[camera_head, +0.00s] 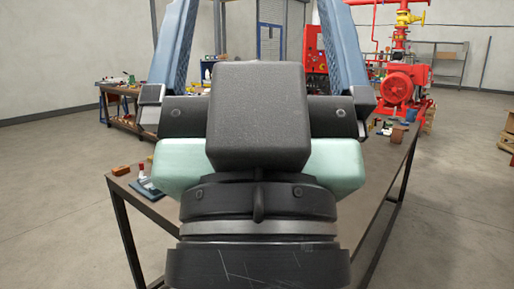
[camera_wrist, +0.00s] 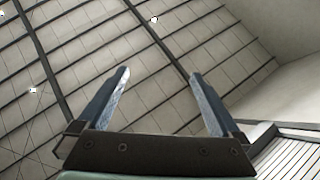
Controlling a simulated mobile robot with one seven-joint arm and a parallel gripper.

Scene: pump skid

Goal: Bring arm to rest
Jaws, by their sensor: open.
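My gripper fills the middle of the head view, raised close to the camera. Its two blue fingers stand wide apart with nothing between them, and the fingertips run out of the top of that picture. In the wrist view, my gripper (camera_wrist: 158,82) is open and empty, its fingers pointing up at the ceiling (camera_wrist: 150,45). It touches nothing that I can see. The gripper body hides much of the table behind it.
A dark-legged table (camera_head: 385,190) stands behind my gripper, with small items on its left and right ends. A second bench (camera_head: 122,110) is at the back left. The red pump (camera_head: 402,88) is at the back right. Floor (camera_head: 60,200) at left is clear.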

